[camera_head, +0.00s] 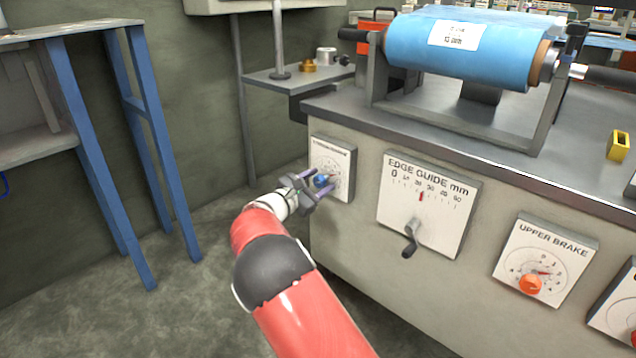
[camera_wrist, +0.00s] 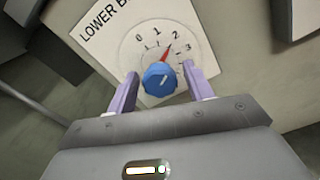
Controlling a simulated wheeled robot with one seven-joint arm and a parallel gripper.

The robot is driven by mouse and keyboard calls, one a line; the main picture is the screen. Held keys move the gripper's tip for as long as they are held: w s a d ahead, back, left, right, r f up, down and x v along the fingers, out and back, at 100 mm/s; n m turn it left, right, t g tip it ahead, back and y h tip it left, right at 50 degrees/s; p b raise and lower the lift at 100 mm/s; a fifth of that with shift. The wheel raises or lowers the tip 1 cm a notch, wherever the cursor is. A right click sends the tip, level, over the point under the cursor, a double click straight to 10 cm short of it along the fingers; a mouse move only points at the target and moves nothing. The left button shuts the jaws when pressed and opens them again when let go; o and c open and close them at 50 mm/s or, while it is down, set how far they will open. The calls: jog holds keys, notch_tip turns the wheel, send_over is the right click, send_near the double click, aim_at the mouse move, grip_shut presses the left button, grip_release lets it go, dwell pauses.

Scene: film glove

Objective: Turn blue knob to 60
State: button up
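The blue knob (camera_head: 322,181) is on a white dial panel (camera_head: 331,156) at the left end of the bench front. The readable numbers run 0, 1, 2, 3; I see no 60. The heading starts "LOWER B" and is then cut off. My gripper (camera_head: 309,189) is open at the knob. In the wrist view its purple fingers (camera_wrist: 163,88) stand either side of the knob with gaps.
An edge guide panel (camera_head: 428,205) with a mm scale, red marker and black crank (camera_head: 410,240) is to the right. Further right is an upper brake panel (camera_head: 547,258) with an orange knob (camera_head: 530,284). A blue-legged table (camera_head: 92,28) stands left; the floor between is clear.

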jog(key=v, duration=0.7)
jog(key=shift+s+a+p, duration=0.25)
jog(key=shift+s+p, duration=0.1)
jog(key=s+d+r+m+g+y+p, duration=0.1)
jog(key=s+d+r+m+g, duration=0.25)
jog(key=d, duration=0.45)
jog(key=s+d+r+m+g+y+p, duration=0.1)
jog(key=s+d+r+m+g+p, duration=0.15)
jog(key=s+d+m, duration=0.4)
jog(key=s+d+r+m+g+y+p, duration=0.1)
jog(key=s+d+r+m+g, duration=0.15)
jog(key=d, duration=0.65)
jog(key=s+d+r+m+y+p, duration=0.1)
jog(key=s+r+m+y, duration=0.1)
jog(key=s, duration=0.7)
jog(key=s+d+r+m+y+p, duration=0.1)
jog(key=s+r+m+y+p, duration=0.1)
jog(key=s+m, duration=0.3)
jog(key=s+d+r+m+y+p, duration=0.1)
jog(key=s+r+m+y, duration=0.2)
jog(key=s, duration=0.9)
jog(key=shift+s+m+y+p, duration=0.3)
jog(key=shift+s+m+y, duration=0.1)
jog(key=shift+m, duration=0.25)
jog(key=shift+s+a+f, duration=0.1)
jog(key=shift+s, duration=0.15)
jog(key=shift+c, duration=0.2)
